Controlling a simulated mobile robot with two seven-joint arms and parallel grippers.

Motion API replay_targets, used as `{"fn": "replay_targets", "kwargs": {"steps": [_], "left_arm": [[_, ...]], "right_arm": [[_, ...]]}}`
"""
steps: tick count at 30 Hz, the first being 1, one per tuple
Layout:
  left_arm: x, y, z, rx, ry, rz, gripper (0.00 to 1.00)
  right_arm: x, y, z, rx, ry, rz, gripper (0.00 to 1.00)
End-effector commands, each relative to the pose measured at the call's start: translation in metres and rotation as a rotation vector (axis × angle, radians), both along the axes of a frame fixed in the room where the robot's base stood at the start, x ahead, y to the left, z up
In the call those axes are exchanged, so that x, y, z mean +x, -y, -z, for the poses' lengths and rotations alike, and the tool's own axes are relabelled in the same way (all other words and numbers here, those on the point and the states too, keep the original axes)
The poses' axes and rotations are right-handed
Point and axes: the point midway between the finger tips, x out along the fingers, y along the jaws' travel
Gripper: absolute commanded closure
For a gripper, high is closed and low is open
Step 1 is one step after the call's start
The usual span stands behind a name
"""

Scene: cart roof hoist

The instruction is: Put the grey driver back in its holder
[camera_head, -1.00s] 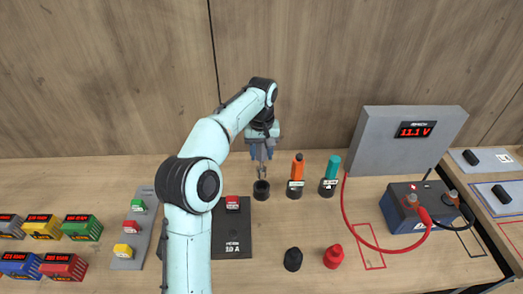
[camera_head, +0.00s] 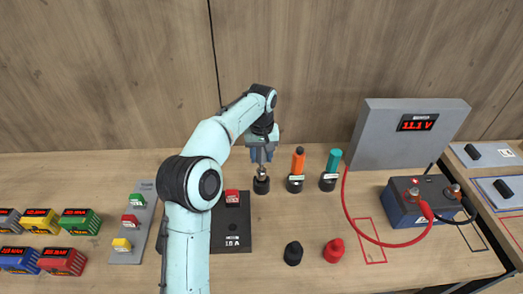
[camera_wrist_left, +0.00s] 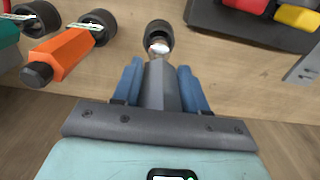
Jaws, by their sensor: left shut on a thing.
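My left gripper (camera_head: 262,158) is shut on the grey driver (camera_wrist_left: 161,86), gripping its grey handle between blue fingers. The driver points down, its metal shaft (camera_head: 262,172) over the mouth of a black round holder (camera_head: 261,186). In the left wrist view the shaft's shiny end lies at the opening of that holder (camera_wrist_left: 158,30). The tip looks to be at or just inside the mouth; how deep, I cannot tell. My right gripper is not in view.
An orange driver (camera_head: 298,162) and a teal driver (camera_head: 334,159) stand in holders just to the right. A black cap (camera_head: 293,254) and a red cap (camera_head: 333,250) are in front. A black plate with a red button (camera_head: 232,197) is at left. A wooden wall stands behind.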

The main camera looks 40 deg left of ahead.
Motion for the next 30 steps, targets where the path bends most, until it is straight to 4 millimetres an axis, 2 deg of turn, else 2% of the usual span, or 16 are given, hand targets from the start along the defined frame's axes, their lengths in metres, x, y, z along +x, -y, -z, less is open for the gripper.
{"fn": "replay_targets", "kwargs": {"steps": [3, 10, 30], "left_arm": [[0.0002, 0.0001, 0.0049, 0.0, 0.001, 0.0, 1.0], [0.001, 0.0002, 0.0004, 0.0, 0.003, 0.0, 1.0], [0.0015, 0.0004, 0.0005, 0.0, 0.003, 0.0, 1.0]], "right_arm": [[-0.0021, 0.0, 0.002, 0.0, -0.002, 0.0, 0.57], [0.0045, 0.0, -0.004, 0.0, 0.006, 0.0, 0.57], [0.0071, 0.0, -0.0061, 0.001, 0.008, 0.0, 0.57]]}}
